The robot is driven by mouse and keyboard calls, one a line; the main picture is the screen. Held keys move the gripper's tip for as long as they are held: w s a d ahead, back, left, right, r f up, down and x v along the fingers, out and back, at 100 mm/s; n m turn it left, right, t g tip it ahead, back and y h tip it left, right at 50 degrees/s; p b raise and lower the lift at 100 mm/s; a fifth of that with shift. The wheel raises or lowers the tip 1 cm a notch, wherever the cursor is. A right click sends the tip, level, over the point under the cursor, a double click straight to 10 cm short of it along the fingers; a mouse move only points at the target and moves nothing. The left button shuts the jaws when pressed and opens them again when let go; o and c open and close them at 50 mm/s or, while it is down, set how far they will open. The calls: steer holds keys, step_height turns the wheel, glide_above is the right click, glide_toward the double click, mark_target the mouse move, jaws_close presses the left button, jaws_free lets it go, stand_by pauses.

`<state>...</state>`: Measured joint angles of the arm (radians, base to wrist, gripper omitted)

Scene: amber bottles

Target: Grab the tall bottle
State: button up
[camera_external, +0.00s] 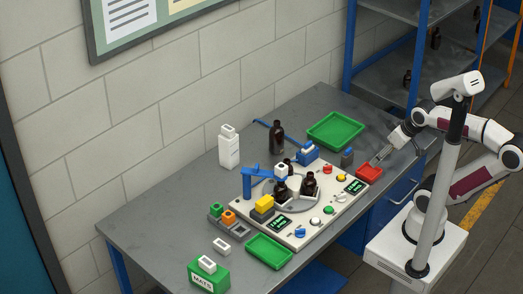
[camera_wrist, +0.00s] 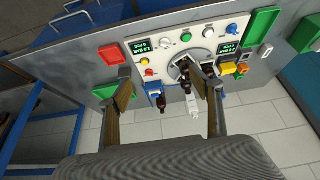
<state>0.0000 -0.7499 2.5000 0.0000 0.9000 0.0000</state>
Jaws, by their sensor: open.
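The tall bottle (camera_external: 277,137) is dark amber and stands upright on the grey table near the wall, behind the white panel. In the wrist view, a dark bottle (camera_wrist: 161,101) beyond the panel edge seems to be the same one. Shorter dark bottles (camera_external: 309,184) stand at the round fixture on the panel. My gripper (camera_external: 376,161) is open and empty at the table's right end, above and beside the red tray, well apart from the tall bottle. In the wrist view its two fingers (camera_wrist: 166,72) are spread wide; the right finger partly hides the fixture.
A blue clamp (camera_external: 307,153) and a white bottle (camera_external: 229,147) stand nearby. The white panel (camera_external: 330,210) carries buttons and displays. A blue arm (camera_external: 262,184) rises over it.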

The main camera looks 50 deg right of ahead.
steer(key=shift+w, duration=0.1)
steer(key=w+d+r+t+h, duration=0.15)
steer(key=w+d, duration=0.25)
steer(key=w, duration=0.8)
steer(key=w+d+r+n+t, duration=0.15)
steer(key=w+d, duration=0.35)
steer(key=w, duration=0.6)
steer(key=w+d+t+h, duration=0.1)
steer(key=w+d+t, duration=0.25)
steer(key=w, duration=0.85)
steer(key=w+f+n+y, duration=0.2)
steer(key=w+f+y, duration=0.2)
steer(key=w+f, duration=0.65)
steer(key=n+y, duration=0.3)
steer(key=y, duration=0.2)
glide_toward(277, 136)
steer(key=shift+m, duration=0.25)
steer(key=shift+w+d+f, duration=0.25)
steer(key=shift+w+f, duration=0.1)
steer(key=shift+w, duration=0.35)
steer(key=shift+w+d+f, duration=0.3)
steer(key=shift+w+f, duration=0.05)
steer(key=shift+w, duration=0.35)
steer(key=shift+w+d+f, duration=0.25)
steer(key=shift+w+f, duration=0.05)
steer(key=shift+w, duration=0.4)
